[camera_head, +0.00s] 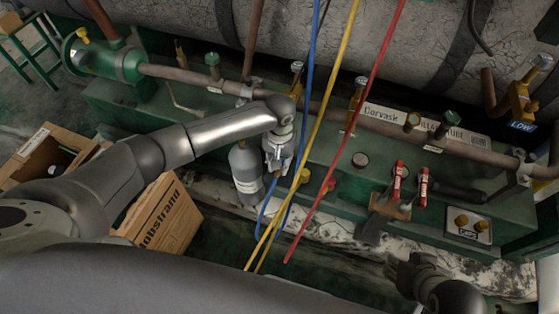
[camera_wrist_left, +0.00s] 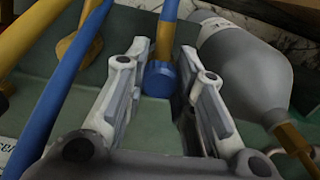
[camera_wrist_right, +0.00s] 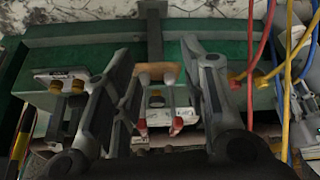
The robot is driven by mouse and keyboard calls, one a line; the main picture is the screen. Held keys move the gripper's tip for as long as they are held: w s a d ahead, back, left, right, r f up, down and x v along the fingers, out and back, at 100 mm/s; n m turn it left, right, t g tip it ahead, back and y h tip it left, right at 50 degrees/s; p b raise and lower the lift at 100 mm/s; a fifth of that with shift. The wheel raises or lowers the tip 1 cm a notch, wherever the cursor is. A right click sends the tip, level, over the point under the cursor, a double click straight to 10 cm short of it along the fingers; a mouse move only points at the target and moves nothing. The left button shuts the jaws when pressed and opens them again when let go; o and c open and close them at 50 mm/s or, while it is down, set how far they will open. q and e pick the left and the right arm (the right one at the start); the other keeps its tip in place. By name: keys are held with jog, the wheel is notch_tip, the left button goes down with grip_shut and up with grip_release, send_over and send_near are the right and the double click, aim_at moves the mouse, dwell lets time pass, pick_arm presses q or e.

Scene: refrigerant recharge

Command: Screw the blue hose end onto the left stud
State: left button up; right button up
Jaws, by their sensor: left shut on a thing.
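My left gripper (camera_head: 277,165) points down beside the grey bottle, at the front of the green unit. It is shut on the blue hose end (camera_wrist_left: 160,78), which shows between its fingers in the left wrist view. The blue hose (camera_head: 313,60) hangs from above and loops below this gripper. A plate (camera_head: 455,232) at the right carries two brass studs; the left one (camera_head: 461,220) is bare. Whether a stud sits under the blue end is hidden. My right gripper (camera_head: 405,268) is low at the right, dark and blurred; its fingers (camera_wrist_right: 155,62) stand apart and empty.
Yellow (camera_head: 335,75) and red (camera_head: 382,75) hoses cross in front of the unit. A grey bottle (camera_head: 245,175) stands close to the left gripper. Red-handled valves (camera_head: 398,182) and a pipe (camera_head: 200,78) stick out. Cardboard boxes (camera_head: 165,220) stand at lower left.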

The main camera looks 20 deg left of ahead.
pick_arm(q)
jog(key=shift+f, duration=0.1)
pick_arm(e)
jog(key=shift+w+a+r, duration=0.1)
jog(key=shift+w+r, duration=0.1)
jog(key=shift+w, duration=0.35)
pick_arm(q)
jog(key=shift+f, duration=0.5)
pick_arm(e)
jog(key=shift+w+a+t, duration=0.25)
jog(key=shift+w+t, duration=0.2)
jog(key=shift+t, duration=0.05)
pick_arm(q)
jog(key=shift+f, duration=0.25)
pick_arm(e)
jog(key=shift+w+a+r+t, duration=0.1)
jog(key=shift+w+r+t, duration=0.25)
jog(key=shift+w, duration=0.15)
jog(key=shift+s, duration=0.1)
